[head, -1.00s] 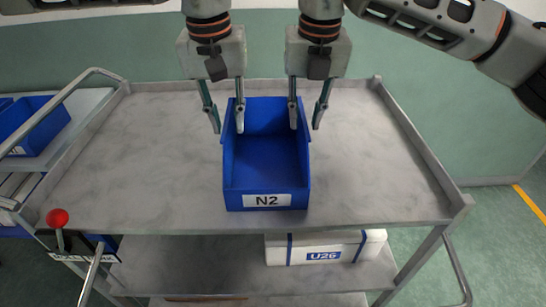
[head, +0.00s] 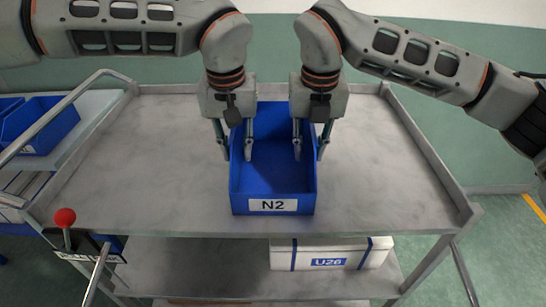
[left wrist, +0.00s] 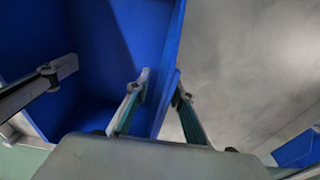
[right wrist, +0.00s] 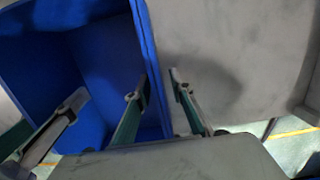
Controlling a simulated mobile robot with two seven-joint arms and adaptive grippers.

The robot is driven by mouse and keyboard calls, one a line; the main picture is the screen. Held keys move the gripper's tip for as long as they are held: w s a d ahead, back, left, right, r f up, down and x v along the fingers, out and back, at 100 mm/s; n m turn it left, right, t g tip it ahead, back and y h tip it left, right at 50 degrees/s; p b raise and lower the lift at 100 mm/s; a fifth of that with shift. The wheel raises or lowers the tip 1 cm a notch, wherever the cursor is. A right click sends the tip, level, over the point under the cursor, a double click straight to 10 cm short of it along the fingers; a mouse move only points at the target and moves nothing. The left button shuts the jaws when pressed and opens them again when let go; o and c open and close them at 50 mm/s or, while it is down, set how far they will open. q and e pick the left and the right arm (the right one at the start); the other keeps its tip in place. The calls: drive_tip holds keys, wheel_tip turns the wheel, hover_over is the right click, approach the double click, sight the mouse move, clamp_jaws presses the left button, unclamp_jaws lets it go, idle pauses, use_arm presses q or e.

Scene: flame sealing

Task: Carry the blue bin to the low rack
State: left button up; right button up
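The blue bin (head: 273,180), labelled N2, stands upright and empty on the grey top of a cart (head: 370,175). My left gripper (head: 237,157) points down over the bin's left wall, one finger inside and one outside. My right gripper (head: 309,157) straddles the right wall the same way. Both look open, with gaps between fingers and wall. The bin also shows in the left wrist view (left wrist: 110,40) and the right wrist view (right wrist: 100,65). I cannot tell for certain which structure is the low rack.
A white-topped unit with blue bins (head: 40,125) stands at the left, behind a rail. A red-knobbed lever (head: 65,217) is at the cart's front left. A white U26 box (head: 330,253) sits on the lower shelf. The cart top around the bin is clear.

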sight(311, 128)
use_arm(q)
drive_tip(key=shift+f, duration=0.55)
use_arm(e)
drive_tip(key=shift+w+f, duration=0.1)
drive_tip(key=shift+f, duration=0.4)
use_arm(q)
clamp_jaws()
use_arm(e)
clamp_jaws()
use_arm(q)
drive_tip(key=shift+r, duration=0.15)
use_arm(e)
drive_tip(key=shift+r, duration=0.15)
